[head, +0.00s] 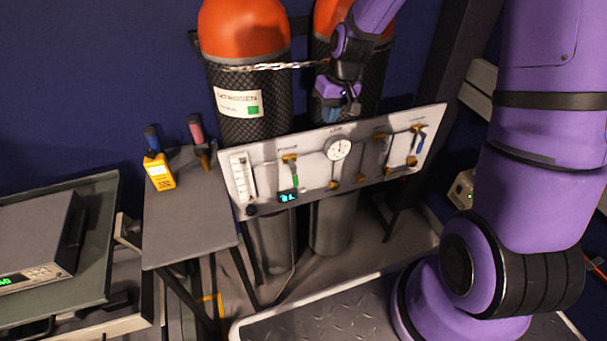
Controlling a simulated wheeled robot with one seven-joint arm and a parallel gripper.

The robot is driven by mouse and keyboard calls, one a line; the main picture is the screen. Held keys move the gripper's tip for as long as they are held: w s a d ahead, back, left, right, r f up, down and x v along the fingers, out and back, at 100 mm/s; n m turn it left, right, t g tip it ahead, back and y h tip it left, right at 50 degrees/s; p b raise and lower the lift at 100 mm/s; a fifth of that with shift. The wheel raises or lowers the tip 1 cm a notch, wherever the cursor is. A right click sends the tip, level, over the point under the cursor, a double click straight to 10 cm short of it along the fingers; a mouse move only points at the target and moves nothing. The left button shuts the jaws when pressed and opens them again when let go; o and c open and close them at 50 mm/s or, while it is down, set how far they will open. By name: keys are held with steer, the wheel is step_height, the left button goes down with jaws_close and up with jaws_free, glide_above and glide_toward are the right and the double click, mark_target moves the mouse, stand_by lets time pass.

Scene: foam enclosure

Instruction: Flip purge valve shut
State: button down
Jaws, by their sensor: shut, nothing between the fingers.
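A grey-white valve panel (310,172) is mounted in front of two gas cylinders. Near its left, under a small label that looks like PURGE, a brass valve (289,159) has a green lever (295,180) pointing down. At the panel's right end, another brass valve has a blue lever (421,142), slanting downward. A round gauge (338,148) sits mid-panel. My gripper (351,109) is shut and empty, above the panel near the gauge and in front of the right cylinder. It appears apart from both levers. Its fingertips are small and dark here.
The left cylinder (243,95) and right cylinder (335,215) are chained behind the panel. An instrument (35,240) stands far left. Space before the panel looks clear.

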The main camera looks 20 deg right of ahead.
steer(key=y, duration=0.2)
glide_toward(293, 173)
steer(key=d+f, duration=0.2)
steer(key=d, duration=0.2)
steer(key=x, duration=0.9)
steer(key=shift+a+f+m+g, duration=0.3)
steer(key=shift+g, duration=0.1)
steer(key=shift+w+a, duration=0.1)
steer(key=shift+a+f, duration=0.15)
steer(key=shift+a, duration=0.35)
